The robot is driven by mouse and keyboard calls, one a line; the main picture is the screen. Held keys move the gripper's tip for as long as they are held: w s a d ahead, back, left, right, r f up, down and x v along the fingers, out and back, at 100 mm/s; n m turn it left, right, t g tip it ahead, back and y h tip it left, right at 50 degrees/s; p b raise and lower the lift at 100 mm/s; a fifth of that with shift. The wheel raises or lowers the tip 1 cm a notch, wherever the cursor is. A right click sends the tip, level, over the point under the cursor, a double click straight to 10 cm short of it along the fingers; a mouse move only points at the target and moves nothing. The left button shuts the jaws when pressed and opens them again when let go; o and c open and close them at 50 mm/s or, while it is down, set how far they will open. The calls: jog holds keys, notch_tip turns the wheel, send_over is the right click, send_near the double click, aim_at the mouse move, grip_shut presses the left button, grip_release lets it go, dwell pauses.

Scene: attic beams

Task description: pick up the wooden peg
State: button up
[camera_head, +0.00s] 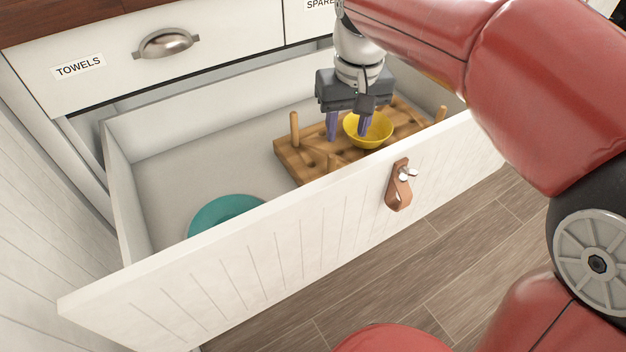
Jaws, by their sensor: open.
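I cannot tell which peg the task means. My gripper (348,134) points down over the board, open, with two purple fingers. The left finger is left of a yellow bowl (374,138), and the right finger overlaps the bowl in the picture. I see nothing held between the fingers. The drawer front hides part of the board's near side.
A teal plate (222,208) lies at the drawer's front left, partly hidden by the drawer front (250,260). A leather pull (398,188) hangs on that front. The drawer floor (205,160) left of the board is clear. A closed drawer labelled TOWELS (120,50) is above.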

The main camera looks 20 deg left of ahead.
aim_at(332, 155)
jog(key=shift+s+a+f+g+h, duration=0.15)
jog(key=shift+a+f, duration=0.45)
jog(key=shift+s+a+f+g+h, duration=0.1)
jog(key=shift+a+f+g+h, duration=0.05)
jog(key=shift+a+f, duration=0.4)
jog(key=f, duration=0.2)
jog(key=f+b, duration=0.1)
jog(key=f, duration=0.4)
jog(key=shift+s+f+b, duration=0.1)
jog(key=shift+s+b, duration=0.15)
jog(key=shift+b, duration=0.15)
grip_shut()
